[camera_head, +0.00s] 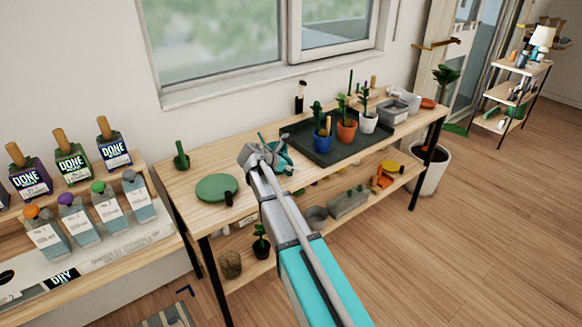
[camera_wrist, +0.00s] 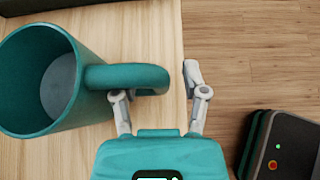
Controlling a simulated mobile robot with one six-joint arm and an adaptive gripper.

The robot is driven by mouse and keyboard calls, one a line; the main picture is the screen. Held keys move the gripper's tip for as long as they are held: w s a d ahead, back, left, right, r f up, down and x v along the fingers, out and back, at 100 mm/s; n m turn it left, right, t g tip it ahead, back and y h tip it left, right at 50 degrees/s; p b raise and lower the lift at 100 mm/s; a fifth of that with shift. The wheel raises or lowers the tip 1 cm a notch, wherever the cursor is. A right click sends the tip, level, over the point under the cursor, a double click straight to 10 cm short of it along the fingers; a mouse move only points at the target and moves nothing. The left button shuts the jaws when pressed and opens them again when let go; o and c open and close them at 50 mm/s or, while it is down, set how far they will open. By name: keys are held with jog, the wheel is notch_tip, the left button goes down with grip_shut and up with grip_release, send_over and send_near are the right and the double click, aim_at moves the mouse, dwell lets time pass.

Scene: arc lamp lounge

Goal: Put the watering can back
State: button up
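The teal watering can (camera_head: 284,163) stands on the wooden table top, partly hidden behind my gripper in the head view. In the wrist view the can (camera_wrist: 62,85) fills the left side, its open round mouth facing the camera and its handle (camera_wrist: 130,77) pointing right. My gripper (camera_wrist: 158,88) is open there. The left finger is at the handle's lower edge, its tip partly hidden, and the right finger is just beyond the handle's outer end. I cannot tell whether either finger touches it. The gripper also shows in the head view (camera_head: 259,155).
A dark tray (camera_head: 297,137) with several potted plants lies right of the can. A green round item (camera_head: 216,187) lies to its left. Bottles stand on the left shelf. In the wrist view the table edge (camera_wrist: 181,30) runs close to the right finger.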

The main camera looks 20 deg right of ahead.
jog(key=shift+r, duration=0.15)
jog(key=shift+s+a+r+p, duration=0.2)
jog(key=shift+a+r+p, duration=0.25)
jog(key=shift+p, duration=0.1)
jog(key=p+v, duration=0.6)
jog(key=v, duration=0.4)
jog(key=shift+a, duration=0.3)
jog(key=shift+s, duration=0.2)
jog(key=s+f+m+g+y, duration=0.1)
jog(key=s+f+m+y, duration=0.1)
jog(key=s+m, duration=0.5)
jog(key=s+d+f+m+g+y, duration=0.1)
jog(key=s+f+m+y, duration=0.2)
jog(key=s+m+y, duration=0.2)
jog(key=s+f+m+g+y, duration=0.2)
jog(key=s+f+m+y, duration=0.1)
jog(key=s+m, duration=0.7)
jog(key=shift+s+d, duration=0.35)
jog(key=shift+s, duration=0.75)
